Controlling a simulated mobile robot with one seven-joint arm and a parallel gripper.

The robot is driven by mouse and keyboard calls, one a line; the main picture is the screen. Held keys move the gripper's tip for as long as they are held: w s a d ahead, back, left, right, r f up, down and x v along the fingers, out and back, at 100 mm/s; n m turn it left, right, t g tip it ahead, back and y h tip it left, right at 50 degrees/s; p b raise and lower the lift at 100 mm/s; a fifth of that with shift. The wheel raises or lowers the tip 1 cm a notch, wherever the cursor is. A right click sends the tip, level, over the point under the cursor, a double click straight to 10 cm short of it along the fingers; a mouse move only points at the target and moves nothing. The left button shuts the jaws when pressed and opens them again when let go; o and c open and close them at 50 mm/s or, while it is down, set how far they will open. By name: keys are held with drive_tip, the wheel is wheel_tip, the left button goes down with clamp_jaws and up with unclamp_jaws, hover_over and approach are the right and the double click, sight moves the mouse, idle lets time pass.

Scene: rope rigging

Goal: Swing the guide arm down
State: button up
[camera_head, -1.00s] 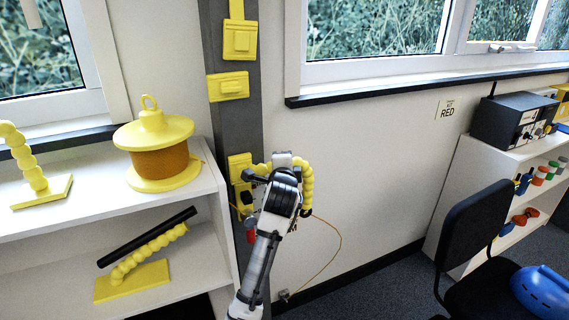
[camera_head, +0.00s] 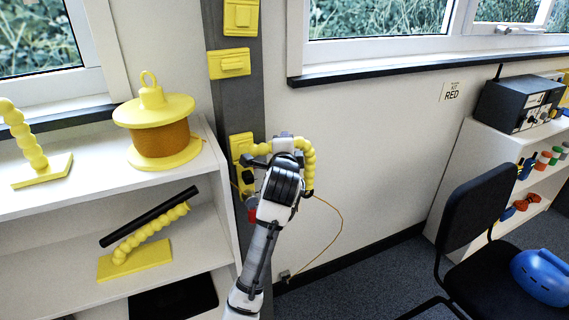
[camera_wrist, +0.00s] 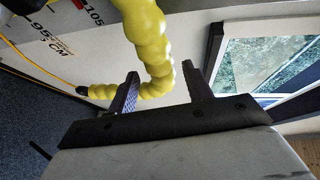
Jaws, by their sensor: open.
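The guide arm (camera_head: 309,160) is a yellow beaded arm at a yellow bracket (camera_head: 240,147) on the grey post. It reaches right past my gripper and bends down to a dark tip. In the wrist view the guide arm (camera_wrist: 150,35) comes down from the top, bends between my fingers and runs left behind the left finger to its dark tip. My gripper (camera_wrist: 160,70) is open around the bend. I cannot tell whether a finger touches it. In the head view my wrist hides most of my gripper and part of the guide arm.
A thin orange line (camera_head: 341,222) loops from near the guide arm's tip down to a small block (camera_head: 285,275) by the floor. White shelves (camera_head: 75,200) on the left hold a yellow spool (camera_head: 155,140). A black chair (camera_head: 478,215) stands right. The wall between is clear.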

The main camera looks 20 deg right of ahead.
drive_tip(key=b+v, duration=0.2)
drive_tip(key=v, duration=0.8)
drive_tip(key=shift+s, duration=0.15)
